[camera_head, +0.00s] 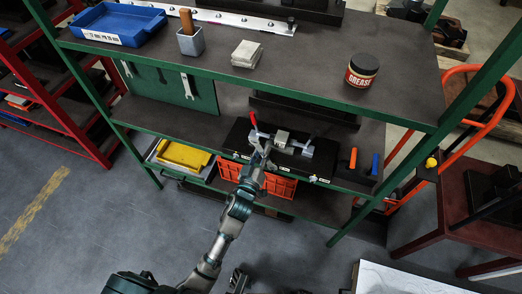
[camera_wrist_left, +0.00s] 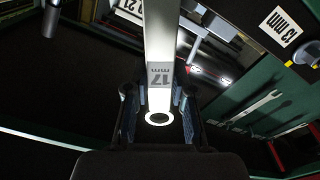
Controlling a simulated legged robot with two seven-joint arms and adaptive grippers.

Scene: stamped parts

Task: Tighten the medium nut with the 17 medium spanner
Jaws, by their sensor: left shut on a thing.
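My left gripper (camera_head: 262,160) reaches in to the front of the black fixture board (camera_head: 237,139) on the middle shelf. In the left wrist view, the fingers of my left gripper (camera_wrist_left: 159,108) are shut on a bright steel spanner (camera_wrist_left: 160,40) marked "17 mm". Its ring end (camera_wrist_left: 159,119) lies between the fingers, and its shaft points away from me, out of the top of that view. Its far end is out of view. I cannot make out the medium nut. Dark parts at the bottom of the head view (camera_head: 238,280) may be my right gripper; its jaws are unclear.
A metal clamp (camera_head: 298,146) with a red handle stands on the board. Spanners (camera_head: 187,86) hang on a green panel (camera_head: 203,98) to the left. An orange crate (camera_head: 280,187) sits below. The upper shelf (camera_head: 300,75) overhangs, holding a grease tin (camera_head: 361,71) and a blue tray (camera_head: 118,23).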

